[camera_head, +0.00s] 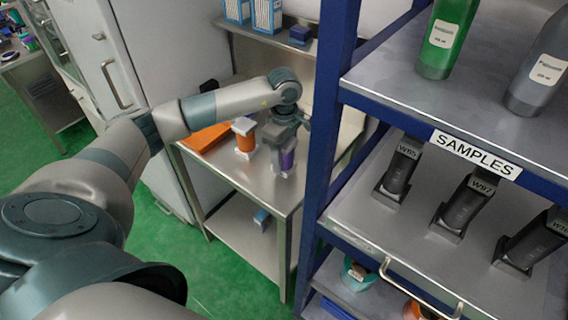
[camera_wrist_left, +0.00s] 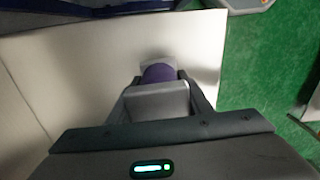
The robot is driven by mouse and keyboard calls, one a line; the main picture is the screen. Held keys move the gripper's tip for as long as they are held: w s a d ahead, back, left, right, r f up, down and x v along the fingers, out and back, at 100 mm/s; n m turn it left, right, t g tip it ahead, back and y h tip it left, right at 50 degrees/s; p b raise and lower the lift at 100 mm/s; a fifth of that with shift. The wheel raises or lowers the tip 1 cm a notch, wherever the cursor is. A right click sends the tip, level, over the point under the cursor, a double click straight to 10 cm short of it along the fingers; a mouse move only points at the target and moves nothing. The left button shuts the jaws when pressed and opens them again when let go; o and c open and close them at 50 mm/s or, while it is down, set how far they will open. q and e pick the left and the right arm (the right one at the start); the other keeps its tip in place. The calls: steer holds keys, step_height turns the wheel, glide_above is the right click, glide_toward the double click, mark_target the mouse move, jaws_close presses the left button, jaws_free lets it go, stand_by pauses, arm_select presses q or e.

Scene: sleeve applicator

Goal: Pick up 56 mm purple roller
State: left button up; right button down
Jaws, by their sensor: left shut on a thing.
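The purple roller (camera_head: 288,160) is upright at the front right of the metal side table (camera_head: 262,186), beside the blue shelf post. My left gripper (camera_head: 284,158) reaches down onto it from above and is shut on it, hiding much of it. In the left wrist view the purple barrel (camera_wrist_left: 160,73) shows beyond a pale grey end piece (camera_wrist_left: 157,100), between the two fingers of my left gripper (camera_wrist_left: 162,88). I cannot tell whether the roller touches the table. My right gripper is not in view.
An orange roller (camera_head: 245,141) with white ends stands just left of the gripper. An orange tray (camera_head: 207,137) lies behind it. A blue shelf rack (camera_head: 325,120) with bottles and dark sample holders (camera_head: 398,170) stands close on the right. A grey cabinet (camera_head: 155,65) is behind my arm.

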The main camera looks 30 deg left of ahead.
arm_select(q)
steer(key=shift+w+r+b, duration=0.1)
steer(key=shift+r+b, duration=0.3)
steer(key=shift+r, duration=0.25)
steer(key=w+d+r+b, duration=0.2)
steer(key=d+r+b, duration=0.3)
steer(key=d, duration=0.6)
steer(key=shift+d+r, duration=0.25)
steer(key=shift+r, duration=1.05)
